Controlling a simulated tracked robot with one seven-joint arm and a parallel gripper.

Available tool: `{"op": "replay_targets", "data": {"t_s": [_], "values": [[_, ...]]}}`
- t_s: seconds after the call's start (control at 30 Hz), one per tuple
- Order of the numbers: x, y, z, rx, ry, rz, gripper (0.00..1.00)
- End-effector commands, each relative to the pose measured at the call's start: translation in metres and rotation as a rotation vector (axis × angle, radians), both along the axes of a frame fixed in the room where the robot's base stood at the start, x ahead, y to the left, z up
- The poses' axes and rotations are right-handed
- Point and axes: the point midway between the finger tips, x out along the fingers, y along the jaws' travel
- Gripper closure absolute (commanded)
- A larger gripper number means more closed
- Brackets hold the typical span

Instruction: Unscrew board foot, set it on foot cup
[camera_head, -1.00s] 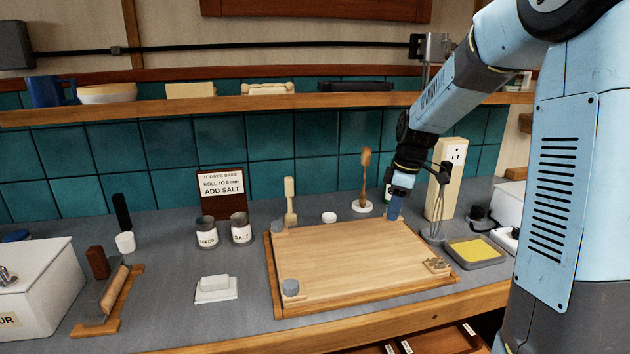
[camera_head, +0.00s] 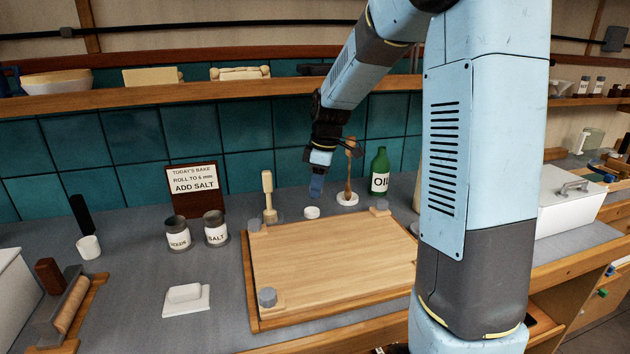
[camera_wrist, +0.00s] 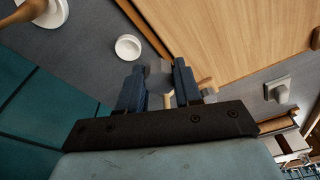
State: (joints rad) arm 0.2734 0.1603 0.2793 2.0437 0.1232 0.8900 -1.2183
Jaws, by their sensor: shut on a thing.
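My gripper (camera_head: 316,187) is in the air over the back of the counter, behind the cutting board (camera_head: 330,265). In the wrist view its blue fingers (camera_wrist: 160,85) are shut on a grey hexagonal board foot (camera_wrist: 158,74). The head view does not show the held foot clearly. The foot cup, a small white round cup (camera_head: 312,212), stands on the counter just below the gripper in the head view. In the wrist view the cup (camera_wrist: 128,47) lies up and left of the fingers, apart from them. Grey feet show at the board's visible corners.
Seeds (camera_head: 178,235) and salt (camera_head: 216,230) jars are further left. My arm hides the board's near right corner.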

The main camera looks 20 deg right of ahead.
Motion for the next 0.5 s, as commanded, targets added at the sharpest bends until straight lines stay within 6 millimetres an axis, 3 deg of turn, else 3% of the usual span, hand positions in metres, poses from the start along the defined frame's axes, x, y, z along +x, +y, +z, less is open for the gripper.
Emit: {"op": "replay_targets", "data": {"t_s": [0.27, 0.5], "values": [[0.005, 0.008, -0.002, -0.001, 0.004, -0.061, 1.0], [0.028, 0.005, -0.011, -0.005, 0.015, -0.381, 1.0]]}}
